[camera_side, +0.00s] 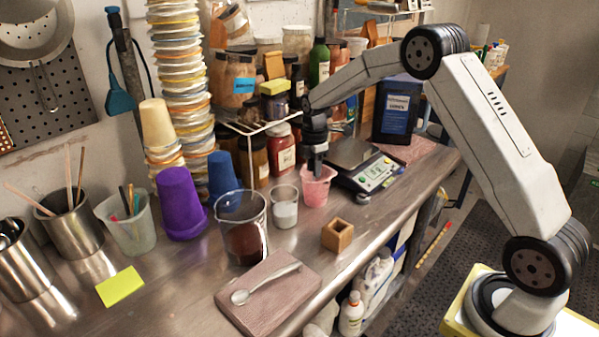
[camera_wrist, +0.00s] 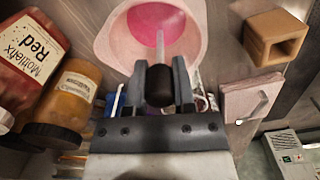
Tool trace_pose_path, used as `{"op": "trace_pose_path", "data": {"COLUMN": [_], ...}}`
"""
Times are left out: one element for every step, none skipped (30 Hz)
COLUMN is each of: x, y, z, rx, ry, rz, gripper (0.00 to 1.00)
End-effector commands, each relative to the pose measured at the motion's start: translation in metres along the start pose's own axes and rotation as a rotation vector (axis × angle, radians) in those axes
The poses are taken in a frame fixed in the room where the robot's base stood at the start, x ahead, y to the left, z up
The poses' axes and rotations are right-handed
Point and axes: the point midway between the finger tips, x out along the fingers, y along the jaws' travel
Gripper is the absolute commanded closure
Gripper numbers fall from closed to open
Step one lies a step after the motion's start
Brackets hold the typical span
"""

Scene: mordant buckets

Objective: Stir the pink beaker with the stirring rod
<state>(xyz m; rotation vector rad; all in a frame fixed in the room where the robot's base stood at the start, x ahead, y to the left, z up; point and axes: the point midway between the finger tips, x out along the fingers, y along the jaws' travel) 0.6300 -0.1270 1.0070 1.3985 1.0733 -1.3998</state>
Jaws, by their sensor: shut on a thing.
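The pink beaker (camera_side: 316,187) stands on the steel bench, left of a scale. In the wrist view the pink beaker (camera_wrist: 102,45) is at the top, holding bright pink liquid. My gripper (camera_side: 316,152) points down directly above it. In the wrist view my gripper (camera_wrist: 160,66) is shut on the black handle of the stirring rod (camera_wrist: 160,88). The rod's thin pale shaft reaches over the pink liquid, inside the rim's outline. In the side view the rod's lower end is hidden, so I cannot tell how deep it sits.
A glass beaker of white powder (camera_side: 284,207) and a larger beaker with dark red contents (camera_side: 241,228) stand to the left. A small wooden block (camera_side: 337,235) is in front. The scale (camera_side: 367,172) is close on the right; jars (camera_side: 284,150) crowd behind.

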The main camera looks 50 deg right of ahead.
Motion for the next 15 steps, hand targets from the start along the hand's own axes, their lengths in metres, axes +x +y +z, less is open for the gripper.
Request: {"op": "trace_pose_path", "data": {"x": [-0.0003, -0.0002, -0.0002, -0.0002, -0.0002, -0.0003, -0.0004, -0.0005, -0.0006, -0.0006, -0.0004, -0.0002, -0.0001, -0.0002, -0.0002], "y": [-0.0009, -0.0011, -0.0011, -0.0011, -0.0013, -0.0018, -0.0024, -0.0031, -0.0043, -0.0054, -0.0065, -0.0079, -0.0087, -0.0092, -0.0097], "z": [-0.0003, -0.0004, -0.0003, -0.0002, 0.0001, 0.0007, 0.0014, 0.0023, 0.0036, 0.0047, 0.0058, 0.0072, 0.0080, 0.0086, 0.0092], "rx": [0.000, 0.000, 0.000, 0.000, 0.000, 0.000, 0.001, 0.001, 0.001, 0.001, 0.002, 0.002, 0.002, 0.002, 0.002], "ry": [0.000, 0.000, 0.000, 0.000, 0.000, 0.000, 0.000, 0.000, 0.000, 0.000, 0.000, 0.000, 0.000, 0.000, 0.000], "rz": [0.000, 0.000, 0.000, 0.000, 0.000, 0.000, 0.000, 0.000, 0.000, 0.000, 0.000, 0.000, 0.000, 0.000, 0.001], "gripper": [1.00, 1.00, 1.00, 1.00, 1.00, 1.00, 1.00, 1.00, 1.00, 1.00, 1.00, 1.00, 1.00, 1.00, 1.00]}}
